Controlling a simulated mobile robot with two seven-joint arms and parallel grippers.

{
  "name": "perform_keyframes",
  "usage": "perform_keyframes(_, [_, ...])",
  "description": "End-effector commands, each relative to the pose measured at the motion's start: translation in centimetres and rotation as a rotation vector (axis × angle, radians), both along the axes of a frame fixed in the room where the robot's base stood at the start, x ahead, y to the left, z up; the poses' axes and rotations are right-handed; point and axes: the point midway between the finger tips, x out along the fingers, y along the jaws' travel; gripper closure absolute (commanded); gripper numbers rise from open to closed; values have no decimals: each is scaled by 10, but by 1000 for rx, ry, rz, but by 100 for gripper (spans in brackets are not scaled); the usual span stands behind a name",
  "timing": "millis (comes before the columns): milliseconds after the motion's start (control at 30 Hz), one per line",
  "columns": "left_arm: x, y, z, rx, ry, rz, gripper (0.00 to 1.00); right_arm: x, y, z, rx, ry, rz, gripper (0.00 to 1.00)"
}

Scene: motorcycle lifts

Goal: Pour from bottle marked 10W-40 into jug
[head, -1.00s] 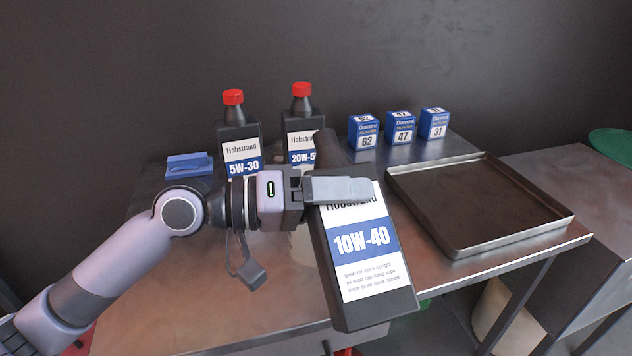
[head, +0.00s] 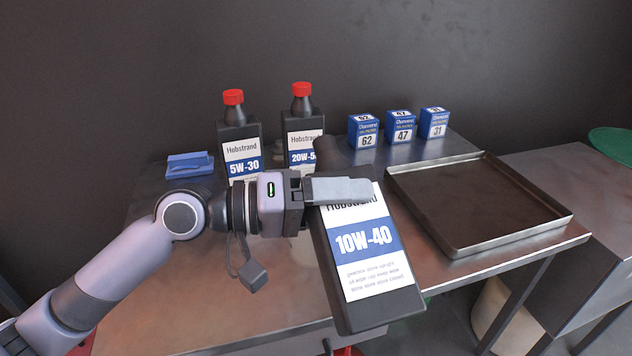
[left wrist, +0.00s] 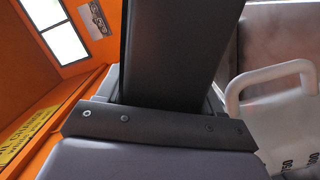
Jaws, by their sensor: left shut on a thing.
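The black bottle marked 10W-40 (head: 367,285) hangs tilted over the front part of the table, its label facing me and its neck end pointing away, behind my gripper. My left gripper (head: 340,190) is shut on it near its upper part. In the left wrist view the dark bottle (left wrist: 180,50) fills the middle. A whitish jug (left wrist: 290,125) with a handle and volume marks shows at the right edge there. I cannot make out the jug in the head view, nor whether any oil flows. My right gripper is not in view.
Bottles marked 5W-30 (head: 240,140) and 20W-50 (head: 303,125), with red caps, stand behind my gripper. A blue item (head: 189,166) lies at the left. Blue boxes numbered 62 (head: 364,133), 47 (head: 401,128) and 31 (head: 434,124) stand at the back. A shallow metal tray (head: 520,238) lies right.

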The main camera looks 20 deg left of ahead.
Motion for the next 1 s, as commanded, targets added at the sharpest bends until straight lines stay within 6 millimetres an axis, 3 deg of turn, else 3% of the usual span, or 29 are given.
perform_keyframes(1000, [-2,-1,3,-71,90,1,100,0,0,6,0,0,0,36])
